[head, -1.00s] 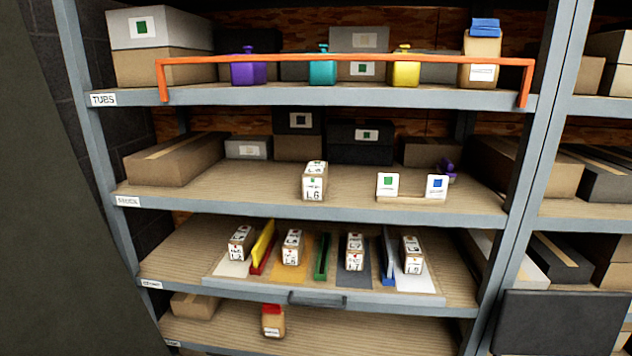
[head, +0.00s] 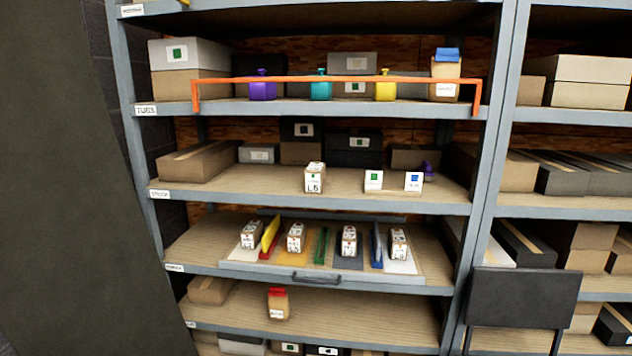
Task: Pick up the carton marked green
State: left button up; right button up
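A small white-and-brown carton (head: 315,178) labelled "L6" stands near the front of the middle shelf, left of two small cards. A tiny mark near its top looks greenish, but it is too small to be sure. One card (head: 373,180) shows a green square and the other card (head: 413,181) a blue square. Neither of my grippers is in view.
An orange rail (head: 335,79) runs across the top shelf's front, before purple, teal and yellow containers. Coloured dividers separate the tray's lanes. A dark panel (head: 524,310) stands at lower right. The middle shelf's front is clear left of the carton.

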aim_at(315, 172)
jog(key=z, duration=0.5)
jog(key=i, duration=0.9)
jog(key=z, duration=0.5)
